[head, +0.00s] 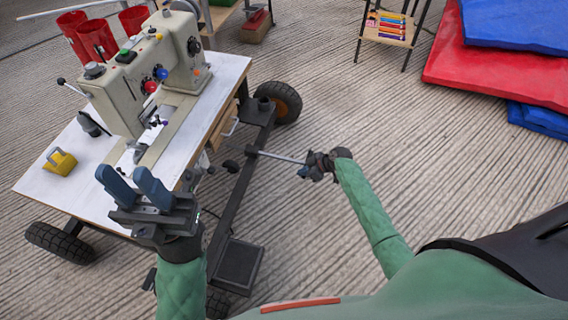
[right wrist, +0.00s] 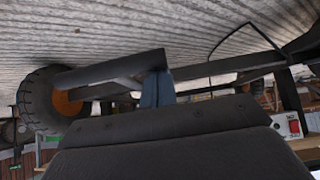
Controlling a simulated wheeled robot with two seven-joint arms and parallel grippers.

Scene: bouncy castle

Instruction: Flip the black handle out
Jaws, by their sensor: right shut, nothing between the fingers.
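A grey rod (head: 280,157) with a dark end at the cart frame sticks out to the right, towards my right gripper. A small black knob (head: 231,166) sits at the cart's side, left of the frame bar. I cannot tell for sure which of these is the black handle. My right gripper (head: 303,172) is shut and empty near the rod's outer end; whether they touch is unclear. Its blue fingers (right wrist: 157,90) show in the right wrist view in front of a dark bar (right wrist: 108,70). My left gripper (head: 136,180) is open and empty in front of the white table.
The white table (head: 45,190) carries a cream sewing machine (head: 135,90) and a yellow block (head: 60,162). The wheeled dark frame (head: 240,200) runs along its right side. Red and blue mats (head: 480,65) lie at upper right.

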